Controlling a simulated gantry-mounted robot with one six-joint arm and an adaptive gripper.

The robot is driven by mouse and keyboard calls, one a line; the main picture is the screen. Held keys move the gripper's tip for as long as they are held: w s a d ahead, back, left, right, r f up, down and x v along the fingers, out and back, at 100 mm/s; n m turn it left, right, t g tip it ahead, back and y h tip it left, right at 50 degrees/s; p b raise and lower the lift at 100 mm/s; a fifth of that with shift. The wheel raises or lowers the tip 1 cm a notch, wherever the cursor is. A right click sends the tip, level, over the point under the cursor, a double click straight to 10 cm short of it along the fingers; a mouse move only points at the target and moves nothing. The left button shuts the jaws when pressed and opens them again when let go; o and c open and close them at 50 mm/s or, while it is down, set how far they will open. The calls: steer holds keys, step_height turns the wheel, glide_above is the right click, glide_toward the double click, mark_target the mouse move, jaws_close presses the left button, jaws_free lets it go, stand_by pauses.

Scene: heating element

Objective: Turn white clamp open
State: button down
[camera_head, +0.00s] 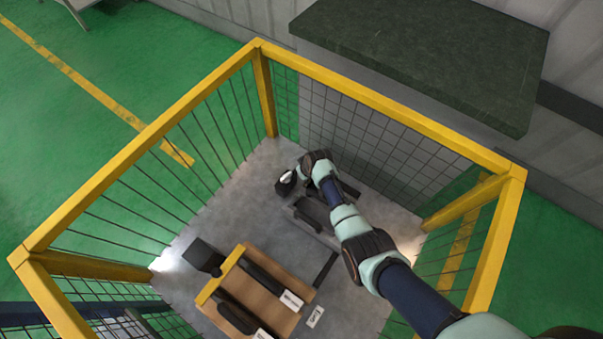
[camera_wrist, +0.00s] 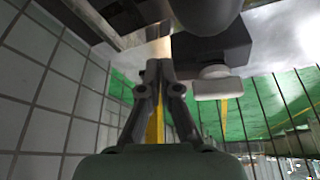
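A white rounded piece (camera_wrist: 213,85), which looks like the white clamp, sits on the underside of a dark block in the wrist view. My gripper (camera_wrist: 158,68) is in the middle of the same view, with its two grey fingertips together and nothing seen between them. The fingertips are to the left of the white piece and appear apart from it. In the head view the end of my arm is beside a dark fixture (camera_head: 312,213) on the grey floor.
A yellow-framed mesh cage (camera_head: 400,118) surrounds the work area. A wooden board (camera_head: 270,265) with dark bars and white labels lies at the front. A dark block (camera_head: 203,255) stands to its left. In the wrist view a dark cylinder (camera_wrist: 205,12) hangs close above the fingertips.

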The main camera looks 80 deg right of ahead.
steer(key=shift+w+d, duration=0.2)
steer(key=shift+d, duration=0.25)
stand_by(0.5)
steer(key=d+p+v, duration=0.1)
steer(key=p+v, duration=0.8)
steer(key=p, duration=0.1)
steer(key=shift+s+r, duration=0.45)
steer(key=shift+s, duration=0.05)
steer(key=shift+w, duration=0.1)
